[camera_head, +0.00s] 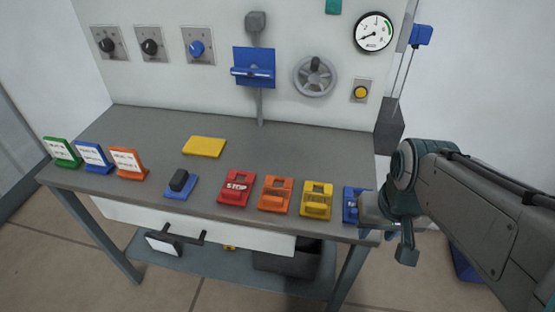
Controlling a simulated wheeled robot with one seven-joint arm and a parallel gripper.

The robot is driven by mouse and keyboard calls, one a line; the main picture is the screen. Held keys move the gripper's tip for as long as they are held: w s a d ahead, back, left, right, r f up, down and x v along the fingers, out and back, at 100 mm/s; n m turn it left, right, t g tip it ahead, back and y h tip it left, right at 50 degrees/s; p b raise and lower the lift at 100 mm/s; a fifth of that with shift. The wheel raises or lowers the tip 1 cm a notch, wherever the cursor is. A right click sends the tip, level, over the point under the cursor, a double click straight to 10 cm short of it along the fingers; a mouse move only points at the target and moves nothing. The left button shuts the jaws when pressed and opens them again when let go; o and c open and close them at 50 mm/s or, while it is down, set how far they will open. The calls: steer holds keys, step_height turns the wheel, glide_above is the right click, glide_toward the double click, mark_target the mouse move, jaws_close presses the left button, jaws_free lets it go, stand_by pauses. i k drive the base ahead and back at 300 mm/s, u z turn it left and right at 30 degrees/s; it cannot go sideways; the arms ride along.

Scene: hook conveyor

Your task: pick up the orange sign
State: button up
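An orange sign (127,164) with a white printed face stands tilted back near the table's left front, right of a blue sign (93,157) and a green sign (62,152) of the same shape. A flatter orange block (275,194) with a raised part lies at the front middle, between a red STOP block (237,188) and a yellow block (316,200). My gripper (366,212) is at the table's right front corner, close to a blue block (350,204) that it partly hides. It is far from the orange sign. Its fingers are not clear enough to tell open from shut.
The grey table (150,135) also bears a yellow plate (204,146) and a blue base with a black top (181,184). The back panel carries knobs, a grey wheel (315,76) and a gauge (374,32). The table's back right is clear.

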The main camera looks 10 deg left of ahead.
mark_target(275, 199)
steer(key=u, duration=0.85)
steer(key=k, duration=1.3)
steer(key=z, duration=0.9)
steer(key=i, duration=1.55)
steer(key=u, duration=0.9)
